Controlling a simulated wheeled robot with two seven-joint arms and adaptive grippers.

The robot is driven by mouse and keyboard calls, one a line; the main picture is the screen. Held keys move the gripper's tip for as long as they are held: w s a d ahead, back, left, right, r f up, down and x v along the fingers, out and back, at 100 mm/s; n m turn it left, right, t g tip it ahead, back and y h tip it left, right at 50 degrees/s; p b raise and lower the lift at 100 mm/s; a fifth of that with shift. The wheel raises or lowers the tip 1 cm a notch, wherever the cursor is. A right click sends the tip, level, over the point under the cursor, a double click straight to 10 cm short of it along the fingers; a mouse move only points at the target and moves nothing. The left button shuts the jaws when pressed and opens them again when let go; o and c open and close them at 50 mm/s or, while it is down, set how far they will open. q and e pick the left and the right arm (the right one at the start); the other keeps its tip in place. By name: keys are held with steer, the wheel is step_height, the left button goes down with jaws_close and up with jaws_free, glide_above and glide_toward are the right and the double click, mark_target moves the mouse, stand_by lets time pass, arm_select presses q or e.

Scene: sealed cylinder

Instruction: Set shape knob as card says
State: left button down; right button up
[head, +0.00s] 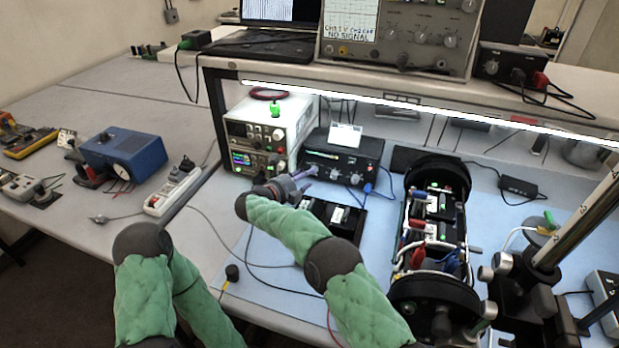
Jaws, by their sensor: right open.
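The black box (343,156) with knobs on its front stands on the blue mat under the shelf. A white card (345,136) stands on top of it; its writing is too small to read. Several knobs, one of them a pale knob (355,178), show along the lower front; I cannot tell which is the shape knob. My right gripper (306,180) is open at the lower left of the box's front, pointing at it. I cannot tell whether it touches a knob, and it may hide part of the panel. My left arm shows at lower left, but its gripper is out of view.
A white power supply (268,132) stands left of the box. A black battery-like tray (340,222) lies in front of it. Cables cross the blue mat (262,290). The shelf (420,97) overhangs the box.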

steer(key=shift+b+x, duration=0.3)
steer(key=shift+x, duration=1.25)
jaws_close()
steer(key=shift+n+h+p, duration=0.3)
steer(key=shift+n+p, duration=0.3)
steer(key=shift+p, duration=0.1)
steer(key=shift+f+n+h, duration=0.1)
steer(key=shift+n+h, duration=0.2)
steer(key=shift+n, duration=0.2)
steer(key=shift+f+n+t+h, duration=0.1)
steer(key=shift+n+t+h, duration=0.35)
steer(key=shift+n, duration=0.75)
